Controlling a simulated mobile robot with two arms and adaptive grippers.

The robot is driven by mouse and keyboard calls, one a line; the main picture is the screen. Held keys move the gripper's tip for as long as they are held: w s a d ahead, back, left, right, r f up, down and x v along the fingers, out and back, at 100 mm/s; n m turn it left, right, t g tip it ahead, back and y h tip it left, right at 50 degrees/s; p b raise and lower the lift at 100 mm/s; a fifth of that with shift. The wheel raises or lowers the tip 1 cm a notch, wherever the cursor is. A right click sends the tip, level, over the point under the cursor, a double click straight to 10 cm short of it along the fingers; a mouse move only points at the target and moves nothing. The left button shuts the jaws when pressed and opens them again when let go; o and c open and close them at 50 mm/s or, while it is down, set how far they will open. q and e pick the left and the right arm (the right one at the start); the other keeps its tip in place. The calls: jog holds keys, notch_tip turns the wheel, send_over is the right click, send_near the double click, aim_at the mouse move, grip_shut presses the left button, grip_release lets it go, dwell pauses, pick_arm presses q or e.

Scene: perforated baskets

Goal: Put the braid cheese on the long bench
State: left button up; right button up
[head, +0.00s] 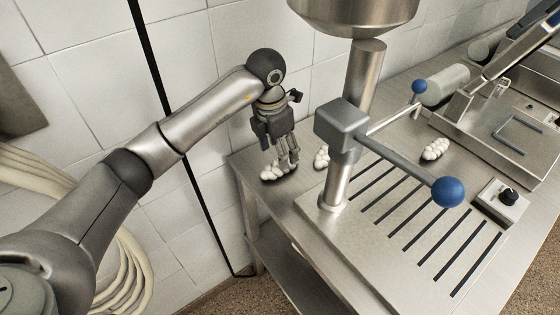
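A white, lumpy braid cheese (274,172) lies at the left end of a steel bench (252,166). Two similar white braids are in view: one (321,158) partly hidden behind the steel column, and one (436,149) farther right, on the bench beside the machine. My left gripper (287,163) points down right at the left braid, its fingers overlapping the braid's right side in the head view. Whether the fingers grip it or are only beside it is not clear. My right gripper is not in view.
A steel machine stands on the bench with a column (352,130), a lever with a blue knob (448,192) and a slotted plate (420,215). More equipment (505,130) is at the right. A tiled wall (190,70) is behind; coiled hose (125,265) hangs at left.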

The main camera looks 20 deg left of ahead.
aim_at(275, 164)
pick_arm(q)
notch_tip(275, 164, up, 7)
jog(key=b, duration=0.1)
jog(key=shift+s+a, duration=0.3)
jog(key=shift+s, duration=0.05)
